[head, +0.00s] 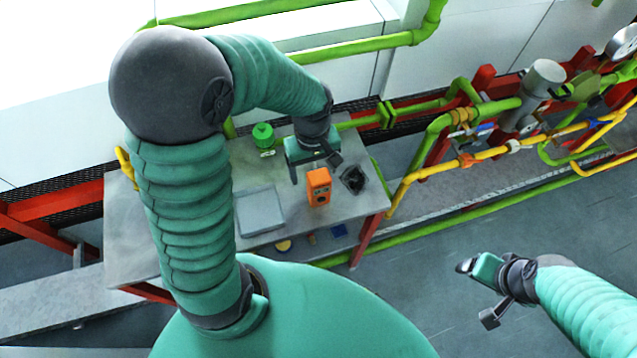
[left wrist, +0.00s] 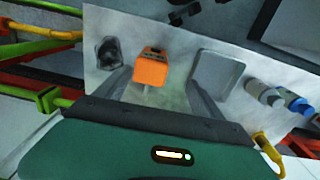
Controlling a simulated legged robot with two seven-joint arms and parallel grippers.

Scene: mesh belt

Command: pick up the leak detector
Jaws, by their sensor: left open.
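The leak detector appears to be the orange boxy device (head: 319,187) standing on the grey table. It also shows in the left wrist view (left wrist: 151,68), just beyond the fingers and slightly left of the middle between them. My left gripper (head: 314,168) is open and empty above the table, beside the orange device on its far side. In the left wrist view its two fingers (left wrist: 160,82) are spread wide.
On the grey table (head: 245,180) a grey tray (head: 260,210) lies left of the orange device, a dark object (head: 353,179) right of it, and a green item (head: 263,136) farther back. Green and yellow pipes (head: 420,170) run behind and right. Floor at right is open.

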